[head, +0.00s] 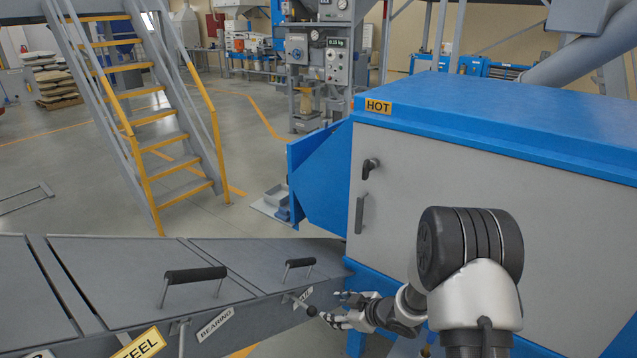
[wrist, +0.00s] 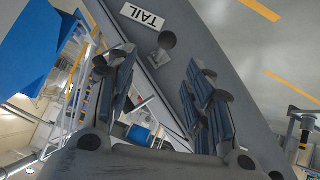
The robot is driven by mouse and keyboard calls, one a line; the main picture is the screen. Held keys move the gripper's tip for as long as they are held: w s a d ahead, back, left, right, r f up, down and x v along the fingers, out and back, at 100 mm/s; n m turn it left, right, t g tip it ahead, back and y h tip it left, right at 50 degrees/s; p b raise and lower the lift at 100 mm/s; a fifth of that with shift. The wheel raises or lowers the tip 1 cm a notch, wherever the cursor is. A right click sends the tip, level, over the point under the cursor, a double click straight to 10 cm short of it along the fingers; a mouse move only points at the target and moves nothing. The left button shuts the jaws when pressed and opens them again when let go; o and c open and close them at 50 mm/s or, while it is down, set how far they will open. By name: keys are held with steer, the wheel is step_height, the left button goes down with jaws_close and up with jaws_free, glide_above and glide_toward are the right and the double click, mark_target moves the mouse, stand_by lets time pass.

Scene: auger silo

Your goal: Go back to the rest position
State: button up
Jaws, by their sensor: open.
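My gripper (head: 336,309) is at the low middle of the head view, beside the end of a grey trough (head: 262,312). Its fingers point left towards a small lever with a dark ball knob (head: 311,311) on the trough's side. In the wrist view my gripper (wrist: 162,82) has its two fingers spread wide with nothing between them. The knob (wrist: 168,40) shows just beyond the fingertips, beside a white TAIL label (wrist: 142,16). The knob looks apart from both fingers.
A blue cabinet (head: 480,105) with a grey door and a HOT label stands close to my arm on the right. The trough has lids with black handles (head: 195,274). Yellow-railed stairs (head: 165,140) stand behind it. Open floor (head: 245,130) lies beyond.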

steer(key=d+r+m+t+h+b, duration=0.1)
steer(key=d+r+m+h, duration=0.35)
steer(key=r, duration=0.85)
steer(key=s+d+r+m+h+b, duration=0.1)
steer(key=s+d+r+m+h, duration=0.15)
steer(key=s+d+r, duration=0.55)
steer(key=s+a+r+m+g+b, duration=0.1)
steer(key=s+a+m+g, duration=0.1)
steer(key=s, duration=1.2)
steer(key=s+a+r+m+g+b, duration=0.1)
steer(key=s+a+r+m+g, duration=0.1)
steer(key=s, duration=1.2)
steer(key=shift+s+a+m, duration=0.3)
steer(key=shift+a, duration=0.55)
steer(key=shift+w+r, duration=0.1)
steer(key=shift+c, duration=0.4)
